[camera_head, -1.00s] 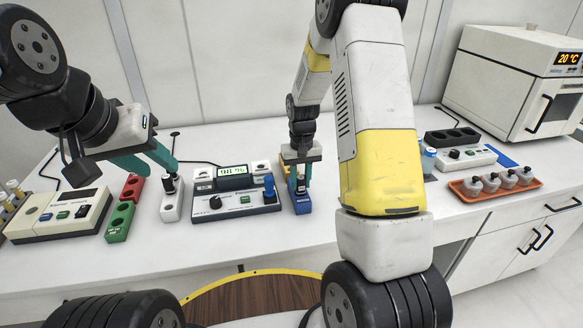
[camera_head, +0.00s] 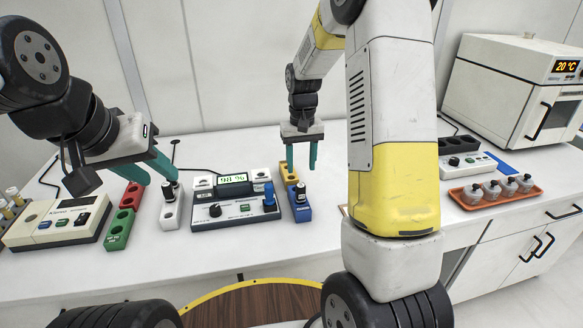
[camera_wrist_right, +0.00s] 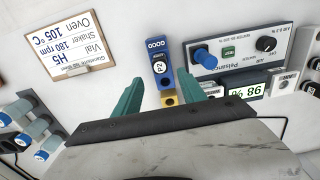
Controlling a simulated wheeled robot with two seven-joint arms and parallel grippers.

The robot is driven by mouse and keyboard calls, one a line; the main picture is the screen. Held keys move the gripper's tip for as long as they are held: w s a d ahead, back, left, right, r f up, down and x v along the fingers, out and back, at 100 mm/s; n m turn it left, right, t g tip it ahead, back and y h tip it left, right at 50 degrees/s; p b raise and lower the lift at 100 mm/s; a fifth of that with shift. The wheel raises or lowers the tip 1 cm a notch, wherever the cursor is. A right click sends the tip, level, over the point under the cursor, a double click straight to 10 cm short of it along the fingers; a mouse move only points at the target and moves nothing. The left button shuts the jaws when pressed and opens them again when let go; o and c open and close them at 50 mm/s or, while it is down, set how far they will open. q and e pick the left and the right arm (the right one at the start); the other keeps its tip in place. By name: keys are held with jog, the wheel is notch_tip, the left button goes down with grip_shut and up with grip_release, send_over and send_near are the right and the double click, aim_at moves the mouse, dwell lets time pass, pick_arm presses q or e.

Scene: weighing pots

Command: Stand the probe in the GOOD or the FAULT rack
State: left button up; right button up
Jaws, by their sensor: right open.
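The blue rack (camera_head: 302,213), marked GOOD in the right wrist view (camera_wrist_right: 157,52), joins a yellow block (camera_head: 289,173). A small probe (camera_head: 300,189) stands in the blue rack; its light top with a dark number shows in the right wrist view (camera_wrist_right: 159,67). My right gripper (camera_head: 301,168) is open and empty above the rack, its fingers apart from the probe. My left gripper (camera_head: 162,182) looks open beside a dark-capped piece (camera_head: 168,188) in a white block (camera_head: 171,214). A red and green rack (camera_head: 118,228) stands left of it; its label is unreadable.
A meter (camera_head: 235,212) with a blue plug (camera_head: 269,195) stands between the white block and the blue rack. A beige device (camera_head: 57,222) is at the left. An orange tray (camera_head: 495,194) with flasks and an oven (camera_head: 512,85) are at the right.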

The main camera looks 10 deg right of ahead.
jog(key=s+r+t+y, duration=0.1)
jog(key=s+r+t, duration=0.2)
jog(key=s+r, duration=0.95)
jog(key=s+a+r+t, duration=0.1)
jog(key=s+r, duration=0.1)
jog(key=s, duration=0.4)
jog(key=s+a+r+t+y, duration=0.1)
jog(key=s+r+t, duration=0.1)
jog(key=s, duration=0.3)
jog(key=shift+s+r, duration=0.4)
jog(key=shift+r, duration=0.15)
jog(key=shift+a, duration=0.1)
dwell(0.4)
